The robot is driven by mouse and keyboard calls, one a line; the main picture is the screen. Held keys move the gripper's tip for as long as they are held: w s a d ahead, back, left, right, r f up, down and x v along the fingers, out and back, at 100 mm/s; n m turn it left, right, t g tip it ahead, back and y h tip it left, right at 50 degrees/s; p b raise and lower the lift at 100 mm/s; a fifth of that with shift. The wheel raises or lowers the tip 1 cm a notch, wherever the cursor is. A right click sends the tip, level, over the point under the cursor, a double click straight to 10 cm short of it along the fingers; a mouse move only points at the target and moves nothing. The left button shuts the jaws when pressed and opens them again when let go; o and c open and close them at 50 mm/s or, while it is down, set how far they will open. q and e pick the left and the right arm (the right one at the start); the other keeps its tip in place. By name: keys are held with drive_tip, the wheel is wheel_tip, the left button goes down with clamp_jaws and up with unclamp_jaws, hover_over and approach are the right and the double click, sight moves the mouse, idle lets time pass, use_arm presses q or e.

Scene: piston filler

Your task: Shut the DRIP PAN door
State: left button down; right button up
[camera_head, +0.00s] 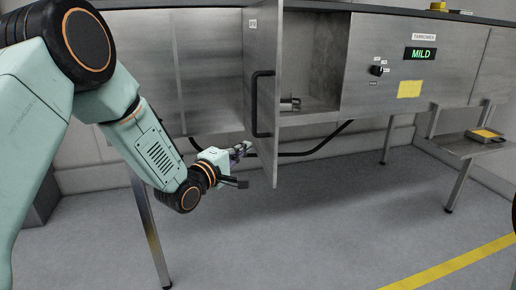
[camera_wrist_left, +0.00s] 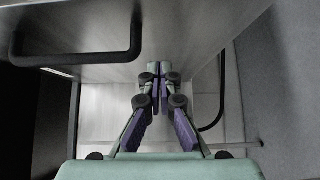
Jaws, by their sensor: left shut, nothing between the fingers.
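The DRIP PAN door (camera_head: 262,100) is a steel panel that stands swung open toward me from the front of the steel machine, with a black bar handle (camera_head: 262,104) on its face. The same handle shows at upper left in the left wrist view (camera_wrist_left: 80,55). Beside the door is the open compartment (camera_head: 318,75), with a small metal cylinder (camera_head: 290,103) at its bottom. My left gripper (camera_head: 243,150) is shut and empty, low beside the door and below the handle. In the wrist view its closed fingertips (camera_wrist_left: 157,72) are close to the steel panel; contact cannot be told. My right gripper is not in view.
The machine's front carries a knob (camera_head: 377,71), a green MILD display (camera_head: 420,54) and a yellow note (camera_head: 410,89). A black hose (camera_head: 320,146) hangs below the machine. A low shelf (camera_head: 470,146) stands at right. The floor in front is clear.

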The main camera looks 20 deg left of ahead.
sight(268, 142)
use_arm(q)
drive_tip(key=w+d, duration=0.1)
drive_tip(key=d, duration=0.1)
drive_tip(key=w+d, duration=0.1)
drive_tip(key=shift+d, duration=0.35)
drive_tip(key=shift+w, duration=0.15)
drive_tip(key=shift+d, duration=0.15)
